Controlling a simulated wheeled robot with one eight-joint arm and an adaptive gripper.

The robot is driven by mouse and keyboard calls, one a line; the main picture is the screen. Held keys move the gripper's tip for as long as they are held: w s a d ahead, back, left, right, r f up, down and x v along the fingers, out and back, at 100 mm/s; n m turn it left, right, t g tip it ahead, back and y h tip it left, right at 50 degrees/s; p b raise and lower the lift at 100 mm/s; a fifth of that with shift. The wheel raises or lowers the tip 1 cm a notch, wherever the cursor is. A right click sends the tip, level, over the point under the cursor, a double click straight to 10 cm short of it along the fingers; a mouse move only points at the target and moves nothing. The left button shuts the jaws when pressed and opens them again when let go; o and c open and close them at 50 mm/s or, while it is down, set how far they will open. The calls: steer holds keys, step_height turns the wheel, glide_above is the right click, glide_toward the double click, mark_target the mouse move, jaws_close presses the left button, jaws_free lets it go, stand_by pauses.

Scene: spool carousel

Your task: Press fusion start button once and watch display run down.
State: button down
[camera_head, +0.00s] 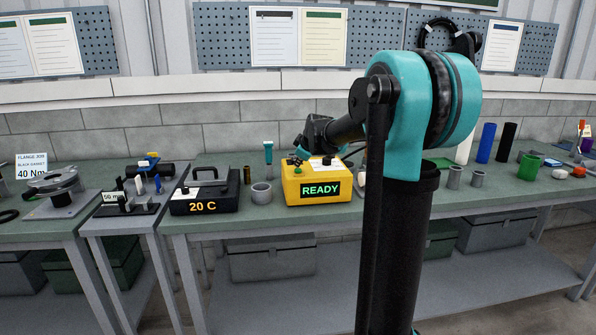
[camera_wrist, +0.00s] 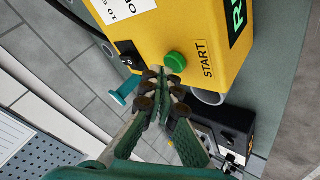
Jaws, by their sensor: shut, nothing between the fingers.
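The yellow fusion box (camera_head: 318,188) stands on the bench in the head view, and its display (camera_head: 320,189) reads READY in green. In the wrist view the box (camera_wrist: 192,22) fills the upper middle. Its round green button (camera_wrist: 175,62) sits beside the START label. The display (camera_wrist: 239,20) is cut off by the picture's edge there. My gripper (camera_wrist: 161,72) is shut and empty, its fingertips right by the button's edge; I cannot tell whether they touch it. In the head view my gripper (camera_head: 297,157) is over the box's upper left.
A black case marked 20 C (camera_head: 204,207), a grey cup (camera_head: 262,194) and a teal-topped tool (camera_head: 268,152) stand left of the box. Coloured pipes, including a blue one (camera_head: 486,143), stand to the right. My arm hides the bench's middle.

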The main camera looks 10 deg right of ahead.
mark_target(299, 170)
steer(key=shift+f, duration=0.45)
stand_by(0.6)
steer(key=shift+r, duration=0.85)
steer(key=shift+r, duration=2.55)
steer(key=s+d+f+m+g, duration=0.1)
steer(key=s+f+m, duration=0.2)
steer(key=s+f, duration=0.6)
steer(key=s+d+f+m+g+h, duration=0.1)
steer(key=s+f+m, duration=0.3)
steer(key=s+f, duration=0.6)
steer(key=s+d+f+m+g+h, duration=0.1)
steer(key=s+f+m, duration=0.3)
steer(key=s+f, duration=0.6)
steer(key=s+d+g, duration=0.1)
steer(key=s, duration=1.1)
steer(key=shift+f+g, duration=0.25)
steer(key=shift+g, duration=0.15)
